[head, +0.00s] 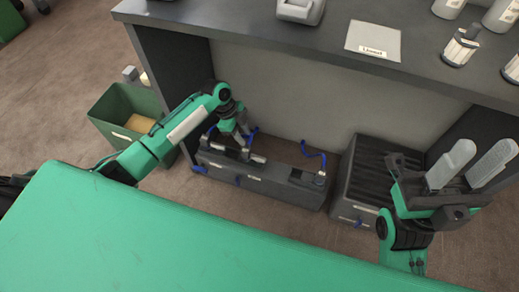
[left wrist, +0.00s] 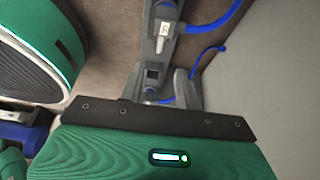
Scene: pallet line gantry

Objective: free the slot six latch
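A long dark grey unit (head: 275,184) with blue cables lies on the floor under the bench. My left gripper (head: 243,148) reaches down to its left part. Its fingertips are small and partly hidden by the wrist, so their opening is unclear. In the left wrist view, the unit (left wrist: 154,50) runs up from the gripper body, with a small dark square socket (left wrist: 153,74) and a labelled connector (left wrist: 165,28) on a blue cable. A grey finger shows beside the socket. I cannot make out which part is the slot six latch. My right gripper (head: 465,166) is open and empty, its two pads apart.
A ribbed dark crate (head: 355,205) stands right of the unit. A green bin (head: 112,112) with yellowish contents stands at left. The grey bench top (head: 240,12) overhangs the unit, and its side panel is close to my left arm. A card (head: 373,40) lies on top.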

